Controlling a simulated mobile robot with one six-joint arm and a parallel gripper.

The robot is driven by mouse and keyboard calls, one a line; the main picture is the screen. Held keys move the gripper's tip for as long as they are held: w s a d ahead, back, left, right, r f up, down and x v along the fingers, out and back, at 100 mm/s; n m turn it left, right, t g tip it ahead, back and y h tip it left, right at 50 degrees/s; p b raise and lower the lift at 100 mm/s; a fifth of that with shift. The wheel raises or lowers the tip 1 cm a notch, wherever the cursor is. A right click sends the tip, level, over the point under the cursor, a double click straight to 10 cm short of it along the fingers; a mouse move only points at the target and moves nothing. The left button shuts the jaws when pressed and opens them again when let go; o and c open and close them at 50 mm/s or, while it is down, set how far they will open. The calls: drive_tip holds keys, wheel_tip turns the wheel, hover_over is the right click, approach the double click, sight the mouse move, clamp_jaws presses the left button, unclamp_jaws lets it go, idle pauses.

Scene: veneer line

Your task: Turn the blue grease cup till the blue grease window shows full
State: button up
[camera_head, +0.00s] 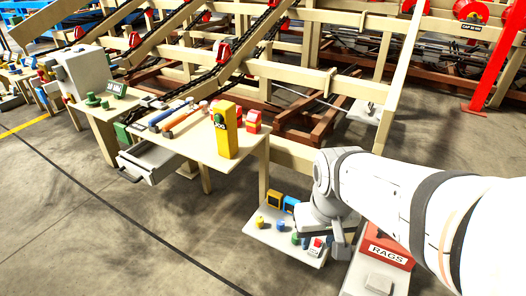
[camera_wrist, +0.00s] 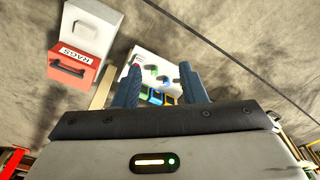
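A pale low panel (camera_head: 262,236) carries the grease cups beside the table. A blue cup (camera_head: 281,224) stands on it, right of a yellow cup (camera_head: 259,222). The blue-framed grease window (camera_head: 290,204) is at the panel's back, right of a yellow-framed window (camera_head: 274,200). Its fill level is too small to read. In the wrist view my gripper (camera_wrist: 161,66) is open, its two dark fingers apart over the panel (camera_wrist: 152,60). Small blue and green parts show between the fingers, and nothing is visibly gripped.
A red RAGS box (camera_head: 387,250) stands right of the panel, under my arm. A red button (camera_head: 316,243) sits on the panel's front right. The floor at front left is clear.

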drive_tip(key=shift+o, duration=0.7)
drive_tip(key=shift+w, duration=0.15)
drive_tip(key=shift+o, duration=0.8)
drive_tip(key=w+f+n+b, duration=0.1)
drive_tip(key=w+f, duration=0.3)
drive_tip(key=w, duration=1)
drive_tip(key=shift+n+b, duration=0.4)
drive_tip(key=shift+n, duration=0.5)
drive_tip(key=n+g+b, duration=0.1)
drive_tip(key=n+b, duration=0.2)
drive_tip(key=n, duration=0.3)
hover_over(281, 222)
wheel_tip(281, 222, down, 32)
drive_tip(key=shift+a+r, duration=0.1)
drive_tip(key=shift+r, duration=0.05)
wheel_tip(281, 222, down, 7)
drive_tip(key=shift+w+f+b, duration=0.1)
drive_tip(key=shift+b, duration=1.1)
drive_tip(key=shift+f, duration=0.6)
drive_tip(key=shift+c, duration=0.4)
